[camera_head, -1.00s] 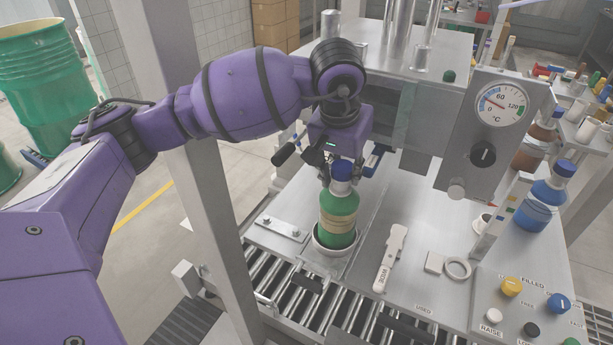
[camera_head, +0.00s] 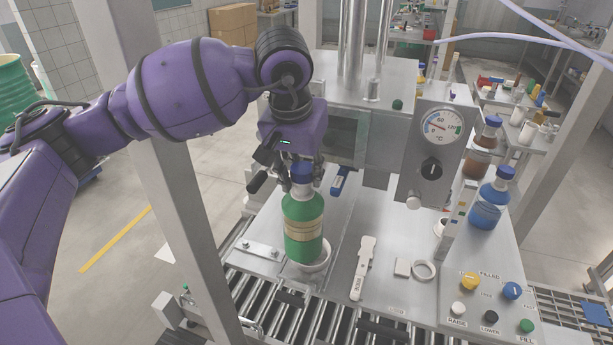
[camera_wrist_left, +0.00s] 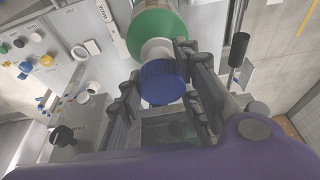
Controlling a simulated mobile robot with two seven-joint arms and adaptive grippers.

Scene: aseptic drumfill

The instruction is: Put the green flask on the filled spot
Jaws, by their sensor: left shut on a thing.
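The green flask (camera_head: 303,218) has a blue cap and a pale label. It stands nearly upright over the white round holder (camera_head: 321,262) at the deck's front. Its bottom overlaps the holder's rim, which shows more on the right; I cannot tell whether they touch. In the left wrist view the blue cap (camera_wrist_left: 163,82) sits between the fingers. My right gripper is not in view.
A white flat tool (camera_head: 363,267) and a white ring (camera_head: 424,271) lie right of the flask. A gauge box (camera_head: 434,150) rises behind them. A blue bottle (camera_head: 490,205) stands at the right. The roller conveyor (camera_head: 300,312) runs along the front.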

